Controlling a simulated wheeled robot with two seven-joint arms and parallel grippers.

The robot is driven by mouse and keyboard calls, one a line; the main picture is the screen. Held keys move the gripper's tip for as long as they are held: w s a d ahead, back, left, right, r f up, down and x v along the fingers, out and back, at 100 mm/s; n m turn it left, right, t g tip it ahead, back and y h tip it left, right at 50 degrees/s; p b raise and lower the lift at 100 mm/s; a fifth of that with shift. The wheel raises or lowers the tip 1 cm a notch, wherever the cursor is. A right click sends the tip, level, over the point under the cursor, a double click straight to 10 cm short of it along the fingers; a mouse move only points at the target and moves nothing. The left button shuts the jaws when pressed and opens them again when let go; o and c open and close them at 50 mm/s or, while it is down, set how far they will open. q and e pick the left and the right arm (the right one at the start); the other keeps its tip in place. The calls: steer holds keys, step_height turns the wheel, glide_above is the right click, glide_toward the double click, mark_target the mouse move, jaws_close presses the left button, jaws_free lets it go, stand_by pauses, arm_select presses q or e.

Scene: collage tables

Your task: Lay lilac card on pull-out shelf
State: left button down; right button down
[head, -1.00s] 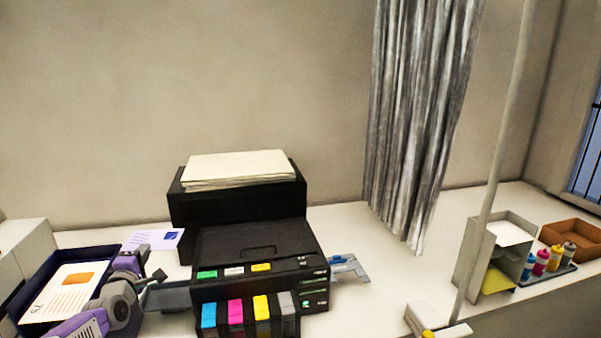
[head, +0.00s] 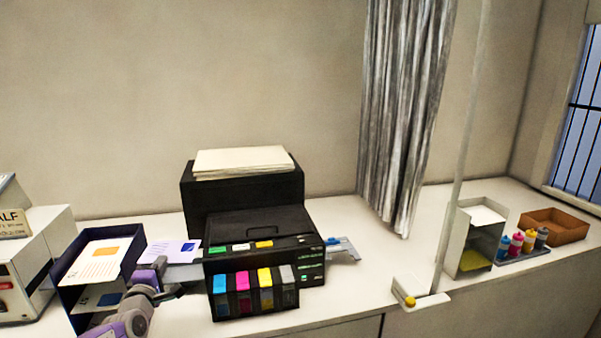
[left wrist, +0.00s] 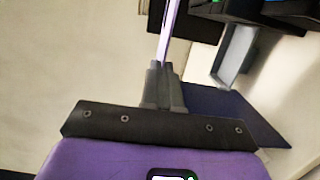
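The lilac card (head: 172,250) has a blue patch and shows left of the printer, just beyond my left gripper (head: 167,275). In the left wrist view the card (left wrist: 167,35) is edge-on, a thin upright strip between the fingertips of my left gripper (left wrist: 165,72), which is shut on it. A flat grey panel (head: 186,273) sticks out from the printer's left side, below the card. It also shows in the left wrist view (left wrist: 236,55). I cannot tell whether this is the pull-out shelf. My right gripper is out of view.
A black printer (head: 262,225) with coloured ink tanks stands mid-counter. A two-level navy tray (head: 131,248) with printed cards is beside my left gripper. A white cabinet (head: 40,250) stands far left.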

arm_select(q)
steer(key=s+d+f+h, duration=0.1)
steer(key=s+d+f, duration=0.55)
steer(key=d, duration=0.35)
steer(key=s+d+f, duration=0.5)
steer(key=d+f, duration=0.2)
steer(key=d, duration=0.2)
steer(key=s+f+b, duration=0.3)
steer(key=f, duration=0.6)
steer(key=s+f+b, duration=0.3)
steer(key=f+b, duration=0.1)
steer(key=f, duration=0.6)
steer(key=shift+s+d+m, duration=0.3)
steer(key=shift+s+m, duration=0.05)
steer(key=shift+m, duration=0.05)
steer(key=shift+f, duration=0.1)
